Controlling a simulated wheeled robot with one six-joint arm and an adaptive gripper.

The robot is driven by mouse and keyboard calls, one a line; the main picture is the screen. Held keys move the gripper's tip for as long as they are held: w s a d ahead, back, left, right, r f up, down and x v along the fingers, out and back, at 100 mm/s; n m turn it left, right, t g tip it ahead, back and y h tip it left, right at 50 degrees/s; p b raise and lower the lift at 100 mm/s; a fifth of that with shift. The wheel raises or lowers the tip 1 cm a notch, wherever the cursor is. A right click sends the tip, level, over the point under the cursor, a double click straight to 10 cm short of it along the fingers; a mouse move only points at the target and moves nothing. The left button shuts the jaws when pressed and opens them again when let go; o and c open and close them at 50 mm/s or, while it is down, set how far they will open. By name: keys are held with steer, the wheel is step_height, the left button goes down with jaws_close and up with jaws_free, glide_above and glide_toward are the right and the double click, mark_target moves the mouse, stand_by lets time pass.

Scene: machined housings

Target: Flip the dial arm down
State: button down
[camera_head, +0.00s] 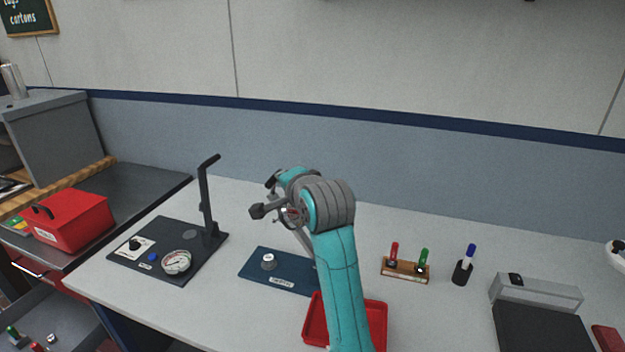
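The dial arm (205,195) is a black bar with a bent top, standing nearly upright. Its foot is at the right rear of a dark base plate (190,277). A round white-faced dial gauge (176,262) sits at the plate's front. My gripper (257,211) is to the right of the dial arm, raised above the table and apart from the arm in the picture. Its fingers are small, dark and partly hidden by my wrist, so I cannot tell whether they are open or shut.
A blue plate (258,283) with a metal knob lies right of the base plate. A red tray (314,325) is partly behind my arm. A wooden pen holder (405,271) and a black cup (461,277) stand further right. A red box (66,220) sits on the left bench.

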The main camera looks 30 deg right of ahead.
steer(key=w+a+f+n+g+h, duration=0.2)
steer(key=w+a+f, duration=0.3)
steer(key=f, duration=0.4)
steer(key=w+a+f+n+g+h, duration=0.1)
steer(key=w+a+f+g, duration=0.3)
steer(key=f, duration=0.5)
steer(key=shift+w+a+f+n+g+h, duration=0.35)
steer(key=shift+w+a+n, duration=0.55)
steer(key=shift+w+a, duration=0.45)
steer(key=shift+s+a, duration=0.1)
steer(key=s+a+r, duration=0.3)
steer(key=s+r, duration=0.3)
steer(key=r, duration=0.6)
steer(key=shift+r, duration=0.15)
steer(key=shift+s+a, duration=0.1)
